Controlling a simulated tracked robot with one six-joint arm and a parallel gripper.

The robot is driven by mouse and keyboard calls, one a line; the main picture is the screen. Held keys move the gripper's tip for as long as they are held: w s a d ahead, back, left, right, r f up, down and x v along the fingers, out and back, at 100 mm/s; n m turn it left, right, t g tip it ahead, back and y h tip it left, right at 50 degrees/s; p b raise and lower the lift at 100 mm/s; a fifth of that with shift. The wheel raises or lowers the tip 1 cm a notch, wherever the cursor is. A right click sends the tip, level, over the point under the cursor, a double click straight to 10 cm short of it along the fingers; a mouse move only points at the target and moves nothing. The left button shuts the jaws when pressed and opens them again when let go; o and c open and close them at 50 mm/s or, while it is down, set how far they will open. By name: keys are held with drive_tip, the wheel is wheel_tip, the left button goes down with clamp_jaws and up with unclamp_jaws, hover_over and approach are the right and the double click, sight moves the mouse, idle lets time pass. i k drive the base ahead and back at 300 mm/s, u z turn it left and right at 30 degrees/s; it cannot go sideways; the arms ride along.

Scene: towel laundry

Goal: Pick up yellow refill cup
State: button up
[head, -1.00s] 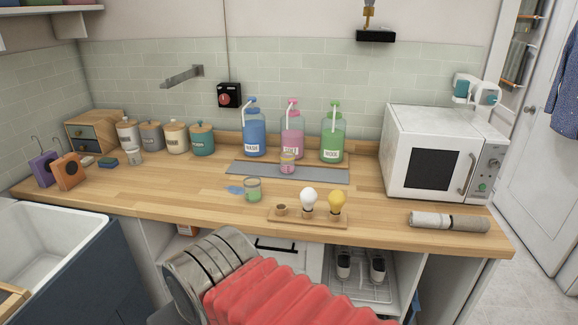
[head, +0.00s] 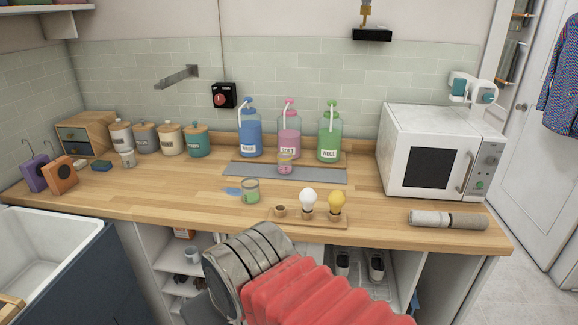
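No cup in the head view is plainly yellow. A green-tinted cup (head: 251,191) stands on the wooden counter beside a small blue puddle (head: 232,191). A small pinkish cup with a pale rim (head: 285,163) stands on the grey mat (head: 325,174), in front of the pink bottle. A pale clear cup (head: 128,159) stands at the left, by the canisters. My gripper's fingers are not seen; only my arm, with its red bellows and grey metal section, shows at the bottom, in front of the counter.
Blue (head: 250,135), pink (head: 289,134) and green (head: 329,136) pump bottles stand at the back. A wooden bulb holder (head: 320,220) sits near the front edge. A microwave (head: 436,152) and rolled towel (head: 448,220) are right. A sink (head: 52,240) is left.

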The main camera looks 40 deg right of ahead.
sight(285, 163)
drive_tip(key=u, duration=0.05)
drive_tip(key=i, duration=1)
drive_tip(key=z, duration=0.05)
